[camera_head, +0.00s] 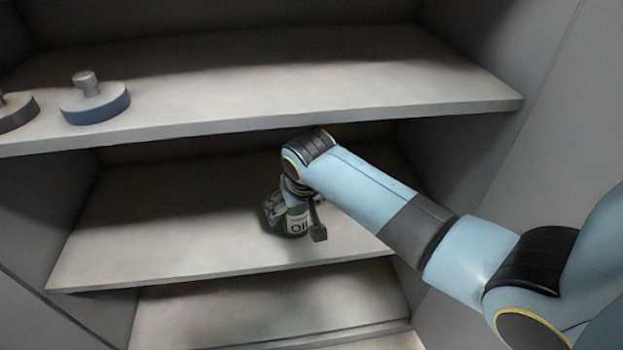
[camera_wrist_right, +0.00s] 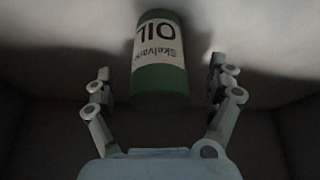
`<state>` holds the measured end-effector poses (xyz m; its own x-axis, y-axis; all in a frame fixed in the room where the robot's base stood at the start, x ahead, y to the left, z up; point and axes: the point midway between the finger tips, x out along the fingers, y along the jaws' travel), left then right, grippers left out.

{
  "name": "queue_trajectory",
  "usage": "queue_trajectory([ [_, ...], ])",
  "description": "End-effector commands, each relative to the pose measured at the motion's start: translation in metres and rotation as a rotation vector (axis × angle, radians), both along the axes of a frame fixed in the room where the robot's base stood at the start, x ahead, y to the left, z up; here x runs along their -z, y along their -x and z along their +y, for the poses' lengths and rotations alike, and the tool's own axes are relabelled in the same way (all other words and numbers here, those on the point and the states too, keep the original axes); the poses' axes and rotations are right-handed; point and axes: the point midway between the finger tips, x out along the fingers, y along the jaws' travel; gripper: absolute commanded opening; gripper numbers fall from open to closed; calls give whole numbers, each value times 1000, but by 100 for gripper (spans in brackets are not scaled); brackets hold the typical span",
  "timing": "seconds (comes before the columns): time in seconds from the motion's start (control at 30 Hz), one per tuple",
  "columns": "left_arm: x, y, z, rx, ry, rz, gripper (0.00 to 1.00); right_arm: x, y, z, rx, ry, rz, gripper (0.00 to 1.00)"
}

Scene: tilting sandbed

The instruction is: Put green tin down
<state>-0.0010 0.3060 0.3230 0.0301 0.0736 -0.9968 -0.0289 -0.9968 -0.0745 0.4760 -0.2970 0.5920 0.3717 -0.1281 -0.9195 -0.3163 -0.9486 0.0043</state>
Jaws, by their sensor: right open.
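The green tin (camera_head: 297,222) with a white OIL label stands on the middle shelf (camera_head: 170,240) in the head view, partly hidden by my right gripper. In the right wrist view the tin (camera_wrist_right: 159,78) sits between the two fingers, with a gap on each side. My right gripper (camera_head: 293,222) is open around the tin; its spread fingers also show in the right wrist view (camera_wrist_right: 161,85). My left gripper is not in view.
A blue round weight with a knob (camera_head: 94,105) and a dark one (camera_head: 14,110) stand on the upper shelf (camera_head: 300,80). That shelf overhangs my right forearm's reach. The middle shelf is clear left of the tin. A lower shelf (camera_head: 270,305) looks empty.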

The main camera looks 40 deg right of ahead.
Motion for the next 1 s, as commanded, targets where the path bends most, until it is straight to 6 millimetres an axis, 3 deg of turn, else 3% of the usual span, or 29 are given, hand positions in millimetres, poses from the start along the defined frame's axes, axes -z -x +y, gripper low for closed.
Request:
queue_trajectory([
  [0.03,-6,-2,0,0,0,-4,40,2,18,6,0,-3,10,89],
  [0.3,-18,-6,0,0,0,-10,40,2,77,26,0,-3,9,89],
  [0.43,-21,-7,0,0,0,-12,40,3,94,32,0,-2,9,89],
  [0.67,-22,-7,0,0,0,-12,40,8,105,35,-4,-1,12,89],
  [0.77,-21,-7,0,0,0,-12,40,38,124,34,-37,2,49,89],
  [0.83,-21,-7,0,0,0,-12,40,79,154,32,-83,5,97,89],
  [0.97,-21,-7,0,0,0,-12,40,164,246,24,-187,7,200,89],
  [1.0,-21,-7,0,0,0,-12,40,185,278,20,-213,6,230,89],
])
